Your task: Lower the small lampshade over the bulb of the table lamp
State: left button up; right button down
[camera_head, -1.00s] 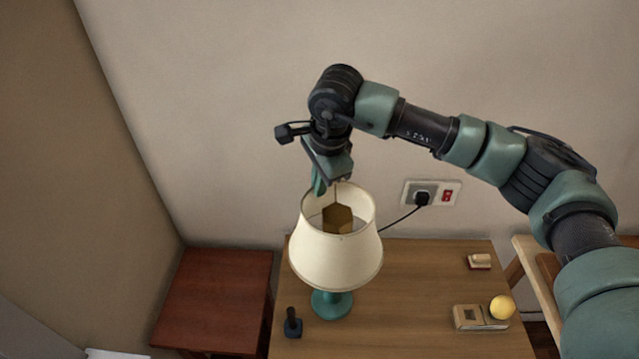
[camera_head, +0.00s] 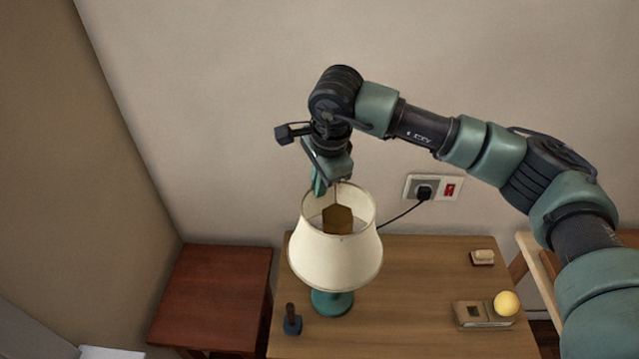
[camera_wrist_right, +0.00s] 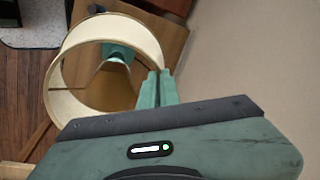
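The cream lampshade (camera_head: 335,262) is upright above the teal lamp base (camera_head: 332,302) on the wooden table, hiding the lamp's upper part. I cannot make out the bulb. My right gripper (camera_head: 326,184) is at the shade's upper back rim, pointing down. In the right wrist view its fingers (camera_wrist_right: 157,88) are closed together on the rim of the shade (camera_wrist_right: 72,97). Part of the teal lamp (camera_wrist_right: 118,52) shows through the shade's opening there. I cannot tell how far the shade's lower edge is from the lamp. My left gripper is not in view.
The wooden table (camera_head: 405,300) holds a small dark object with a knob (camera_head: 292,322), a small block (camera_head: 483,257), and a box (camera_head: 470,315) beside a yellow ball (camera_head: 506,303). A reddish side table (camera_head: 215,295) stands left. A cord runs to the wall socket (camera_head: 433,187).

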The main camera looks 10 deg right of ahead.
aim_at(320, 201)
jog(key=shift+f+b, duration=2.05)
jog(key=shift+f, duration=0.25)
jog(key=c, duration=1.6)
grip_release()
